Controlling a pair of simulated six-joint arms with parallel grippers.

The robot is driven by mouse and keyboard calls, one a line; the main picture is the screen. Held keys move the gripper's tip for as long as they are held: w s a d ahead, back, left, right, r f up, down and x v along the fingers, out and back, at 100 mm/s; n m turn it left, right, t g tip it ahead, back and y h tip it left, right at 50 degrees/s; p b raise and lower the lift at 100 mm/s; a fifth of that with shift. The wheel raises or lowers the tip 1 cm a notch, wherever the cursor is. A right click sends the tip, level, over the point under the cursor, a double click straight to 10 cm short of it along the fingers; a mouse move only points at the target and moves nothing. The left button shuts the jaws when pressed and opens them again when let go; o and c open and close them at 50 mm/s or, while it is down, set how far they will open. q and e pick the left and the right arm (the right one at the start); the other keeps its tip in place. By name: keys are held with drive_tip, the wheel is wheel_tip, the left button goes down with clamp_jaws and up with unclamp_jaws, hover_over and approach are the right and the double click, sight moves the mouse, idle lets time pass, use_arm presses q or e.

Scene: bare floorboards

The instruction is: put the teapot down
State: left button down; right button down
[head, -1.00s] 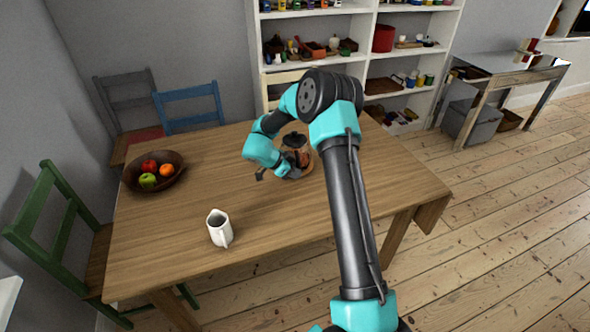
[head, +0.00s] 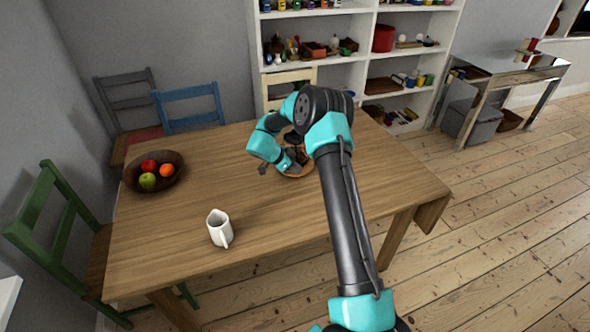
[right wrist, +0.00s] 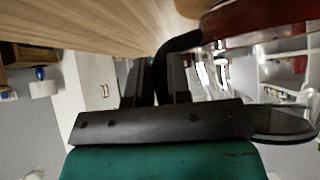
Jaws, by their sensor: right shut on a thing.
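The teapot (head: 297,139), with a dark lid and handle, is at the far side of the wooden table, partly hidden by my right arm. In the right wrist view its reddish-brown body (right wrist: 255,17) is at the top right and its black handle (right wrist: 178,44) reaches down to my right gripper (right wrist: 172,88). My right gripper (head: 288,160) is shut on the teapot. A round wooden board (head: 297,175) lies under it; whether the teapot touches the board I cannot tell. My left gripper is not in view.
A white jug (head: 219,229) stands near the table's front. A dark bowl of fruit (head: 177,182) sits at the left. The tabletop (head: 235,170) between them is clear. Chairs stand at the left and back, shelves (head: 350,58) behind.

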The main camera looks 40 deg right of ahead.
drive_tip(key=shift+f, duration=0.7)
drive_tip(key=c, duration=1.1)
unclamp_jaws()
drive_tip(key=shift+f, duration=0.1)
drive_tip(key=v, duration=1.2)
